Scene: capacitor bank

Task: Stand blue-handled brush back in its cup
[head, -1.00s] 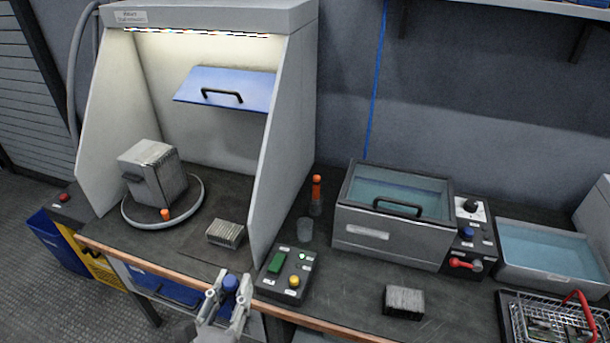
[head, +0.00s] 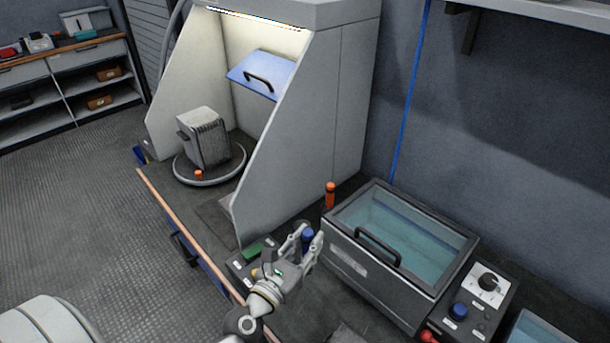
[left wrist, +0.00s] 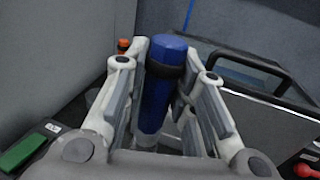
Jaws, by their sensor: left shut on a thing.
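My left gripper (head: 309,237) is shut on the blue-handled brush (head: 307,240), beside the front left corner of the lidded tank. The brush's lower end is hidden by the gripper. The cup is not clearly seen; the gripper covers that spot, so I cannot tell whether the brush is inside it. My right gripper is not in view.
An orange-topped object (head: 330,194) stands just behind the gripper. The lidded tank (head: 352,262) is close on the right, the hood's side wall (head: 290,150) on the left. A control box with a green button (head: 252,250) lies beneath the arm. A grey block (head: 205,140) sits on the turntable.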

